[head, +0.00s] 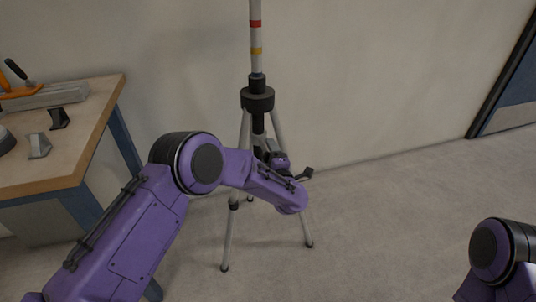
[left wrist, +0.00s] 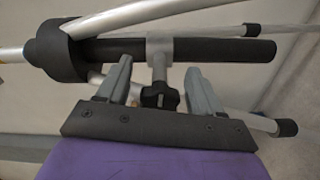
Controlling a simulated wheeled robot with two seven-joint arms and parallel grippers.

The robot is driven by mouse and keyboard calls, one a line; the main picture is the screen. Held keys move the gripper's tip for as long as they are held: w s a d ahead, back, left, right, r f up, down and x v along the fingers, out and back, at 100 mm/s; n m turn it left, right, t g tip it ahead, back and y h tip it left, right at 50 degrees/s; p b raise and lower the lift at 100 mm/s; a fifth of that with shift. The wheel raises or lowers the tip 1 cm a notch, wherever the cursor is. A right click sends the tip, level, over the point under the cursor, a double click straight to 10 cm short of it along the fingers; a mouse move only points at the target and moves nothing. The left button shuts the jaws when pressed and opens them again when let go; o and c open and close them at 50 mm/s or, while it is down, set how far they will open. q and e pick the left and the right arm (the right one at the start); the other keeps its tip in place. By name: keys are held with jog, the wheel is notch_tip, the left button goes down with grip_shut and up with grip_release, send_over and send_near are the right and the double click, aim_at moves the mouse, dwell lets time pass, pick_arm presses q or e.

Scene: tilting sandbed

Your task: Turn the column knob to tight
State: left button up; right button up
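The column knob (left wrist: 160,96) is a small dark lobed knob on a silver stem in the left wrist view. The stem comes from a light clamp around the dark lower column tube (left wrist: 225,50). My left gripper (left wrist: 159,66) is open, with one grey finger on each side of the knob and a visible gap to both. In the head view the tripod (head: 257,98) stands upright with a striped pole (head: 257,38). My left arm covers the knob there, and the gripper is mostly hidden behind the wrist. Only a link of my right arm shows at lower right.
A wooden workbench (head: 95,117) with tools and small grey parts stands at the left. A plain wall is close behind the tripod, with a blue door (head: 518,95) at far right. The floor (head: 370,230) right of the tripod is clear. The tripod's legs spread below my left arm.

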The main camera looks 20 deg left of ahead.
pick_arm(q)
jog(key=shift+a, duration=0.2)
jog(key=shift+s+d, duration=0.15)
jog(key=shift+s, duration=0.15)
jog(key=p+v, duration=0.1)
jog(key=v, duration=0.9)
jog(key=shift+d, duration=0.1)
